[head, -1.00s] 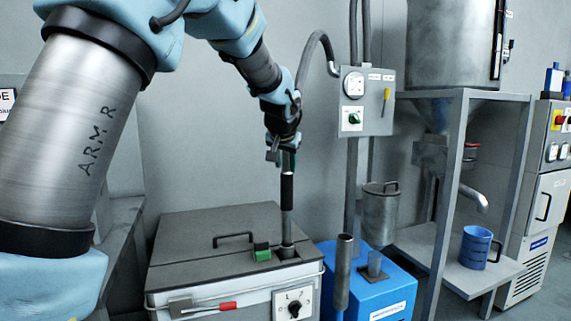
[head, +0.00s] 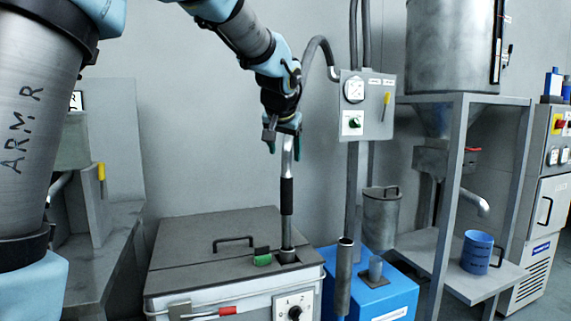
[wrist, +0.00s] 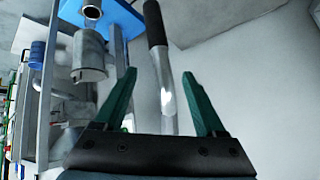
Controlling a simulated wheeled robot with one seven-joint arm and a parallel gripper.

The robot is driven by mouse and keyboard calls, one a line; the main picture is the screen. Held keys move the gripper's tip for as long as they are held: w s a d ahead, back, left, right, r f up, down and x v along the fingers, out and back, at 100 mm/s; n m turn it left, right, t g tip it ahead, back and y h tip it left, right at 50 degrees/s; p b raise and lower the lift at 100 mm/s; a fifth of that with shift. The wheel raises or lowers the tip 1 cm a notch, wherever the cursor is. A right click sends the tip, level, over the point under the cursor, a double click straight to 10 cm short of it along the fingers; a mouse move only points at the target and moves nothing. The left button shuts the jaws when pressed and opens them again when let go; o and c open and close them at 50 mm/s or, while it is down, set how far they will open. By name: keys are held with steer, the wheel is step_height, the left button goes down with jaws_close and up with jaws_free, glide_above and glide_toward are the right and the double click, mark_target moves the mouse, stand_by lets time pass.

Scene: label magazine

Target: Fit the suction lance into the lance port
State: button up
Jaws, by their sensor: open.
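The suction lance (head: 287,196) is a metal tube with a black grip and a bent top. It stands nearly upright with its lower end in the lance port (head: 287,256) on the grey lid of the box; how deep it sits is hidden. My gripper (head: 283,146) is above the black grip, around the lance's upper end. In the wrist view my gripper (wrist: 160,92) has its green fingers spread wide, with the lance (wrist: 163,75) running between them and gaps on both sides.
The grey lidded box (head: 200,263) carries a handle and a green latch (head: 262,257) beside the port. A blue box (head: 385,290) with upright tubes stands to its right. A control box (head: 366,104) with a hose hangs behind. A hopper frame (head: 450,185) stands further right.

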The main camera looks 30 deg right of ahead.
steer(key=shift+v, duration=1.7)
steer(key=w+a+f+n+g+y+p, duration=0.15)
steer(key=a+f+p, duration=0.3)
steer(key=a, duration=0.75)
steer(key=a+f+n+g+y+p, duration=0.1)
steer(key=a+f+n+y+p, duration=0.3)
steer(key=a, duration=0.7)
steer(key=s+a+f+n+g+p, duration=0.1)
steer(key=s+a+f, duration=0.2)
steer(key=s+a, duration=0.3)
steer(key=s+a+f+n+g+h+p, duration=0.1)
steer(key=s+a+f, duration=0.3)
steer(key=a, duration=0.6)
steer(key=s+n+g+p, duration=0.1)
steer(key=s, duration=0.1)
steer(key=shift+s+a, duration=0.2)
steer(key=shift+s, duration=0.15)
